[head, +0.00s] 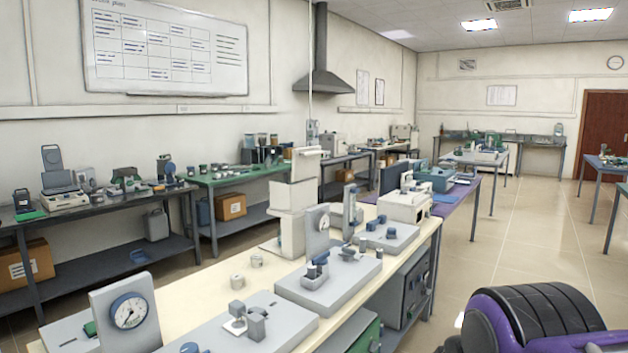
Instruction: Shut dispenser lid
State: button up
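I cannot tell for sure which thing is the dispenser. A tall white stepped unit (292,205) stands on the cream-topped bench (200,293), with a flat piece jutting out at its top. Whether that piece is a lid, and whether it is open, I cannot tell. A white boxy device (405,207) sits farther along the bench. My gripper is not in view.
Grey slabs with small fittings (330,284) and dial gauges (128,311) crowd the near bench. Dark benches (100,213) with instruments line the left wall. A green-topped bench (236,176) follows. The tiled floor (530,235) on the right is clear.

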aim_at(305, 163)
jog(key=i+l+u, duration=0.5)
jog(key=i+l, duration=0.25)
jog(key=i+l+u, duration=0.15)
jog(key=l, duration=0.3)
jog(key=i+l+u, duration=0.15)
jog(key=i+l, duration=0.15)
jog(key=i+l+u, duration=0.1)
jog(key=l, duration=0.35)
jog(key=i+l+u, duration=0.15)
jog(key=l, duration=0.3)
jog(key=i, duration=0.1)
